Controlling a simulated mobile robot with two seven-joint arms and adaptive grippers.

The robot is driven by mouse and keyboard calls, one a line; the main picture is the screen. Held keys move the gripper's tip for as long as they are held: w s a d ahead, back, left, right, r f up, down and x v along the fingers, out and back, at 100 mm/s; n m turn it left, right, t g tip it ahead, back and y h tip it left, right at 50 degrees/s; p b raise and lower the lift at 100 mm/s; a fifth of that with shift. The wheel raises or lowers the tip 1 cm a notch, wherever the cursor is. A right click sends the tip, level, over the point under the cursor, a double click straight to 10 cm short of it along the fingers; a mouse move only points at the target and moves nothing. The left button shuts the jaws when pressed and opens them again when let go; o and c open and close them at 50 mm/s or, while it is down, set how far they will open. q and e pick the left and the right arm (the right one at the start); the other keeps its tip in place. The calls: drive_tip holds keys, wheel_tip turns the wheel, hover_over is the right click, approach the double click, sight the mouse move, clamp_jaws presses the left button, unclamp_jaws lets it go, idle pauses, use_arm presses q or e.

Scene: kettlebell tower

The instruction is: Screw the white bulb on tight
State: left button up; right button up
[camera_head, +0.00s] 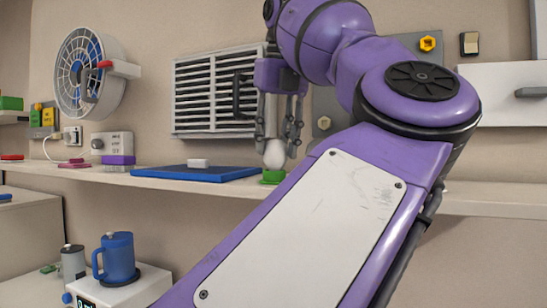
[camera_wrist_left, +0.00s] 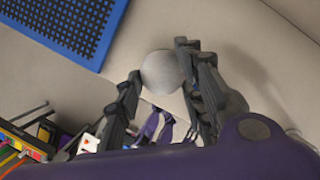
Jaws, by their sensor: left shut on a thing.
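The white bulb (camera_head: 274,156) hangs upright over a small green socket (camera_head: 271,178) on the shelf. Its lower end meets or nearly meets the socket; I cannot tell whether it is threaded in. My left gripper (camera_head: 277,138) points down and is shut on the bulb from above, with fingers on both sides. In the left wrist view the round white bulb (camera_wrist_left: 161,73) sits between the dark fingers (camera_wrist_left: 160,92). The socket is hidden there.
A blue tray (camera_head: 160,173) with a small white block (camera_head: 198,163) lies left of the socket on the narrow shelf (camera_head: 80,179). A vent grille (camera_head: 205,95) is on the wall behind. A blue mug (camera_head: 118,258) stands lower left. My arm hides much of the shelf's right part.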

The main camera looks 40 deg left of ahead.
use_arm(q)
drive_tip(key=shift+r, duration=4.05)
drive_tip(key=shift+f, duration=0.15)
